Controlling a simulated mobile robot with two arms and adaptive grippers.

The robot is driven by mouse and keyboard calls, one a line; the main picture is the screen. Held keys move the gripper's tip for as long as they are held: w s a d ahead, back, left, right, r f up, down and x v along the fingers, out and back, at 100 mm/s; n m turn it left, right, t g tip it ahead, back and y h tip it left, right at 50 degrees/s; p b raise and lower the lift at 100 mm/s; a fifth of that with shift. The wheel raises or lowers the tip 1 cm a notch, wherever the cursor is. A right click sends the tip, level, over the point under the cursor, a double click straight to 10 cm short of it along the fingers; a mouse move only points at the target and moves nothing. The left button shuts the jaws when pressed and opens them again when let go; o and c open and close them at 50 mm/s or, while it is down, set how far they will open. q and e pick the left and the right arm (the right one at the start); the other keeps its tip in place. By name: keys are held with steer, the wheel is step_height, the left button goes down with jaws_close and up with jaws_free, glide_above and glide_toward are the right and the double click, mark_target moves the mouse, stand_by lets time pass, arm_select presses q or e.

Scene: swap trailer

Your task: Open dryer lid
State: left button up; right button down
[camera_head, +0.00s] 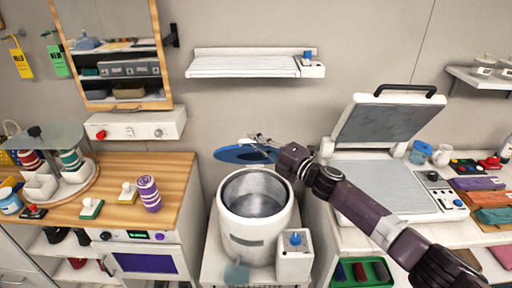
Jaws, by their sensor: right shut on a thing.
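The dryer (238,233) is a white, round, top-loading drum on a low white stand. Its top is uncovered and the grey metal inside shows. A blue, round dryer lid (232,154) is behind and above the opening, seen nearly edge-on, apart from the front rim. My right gripper (260,142) comes in from the right and is shut at the lid's upper right edge; the exact contact is too small to see. My left gripper is out of view.
A white box with a blue knob (295,256) stands at the dryer's right front. A heat press (385,182) with its top raised is on the right counter. A wooden counter (178,180) with stamps and a purple striped roll is at left. A shelf (243,66) hangs above.

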steer(key=c, duration=2)
jaws_free()
steer(key=shift+d, duration=0.1)
steer(key=v, duration=1.2)
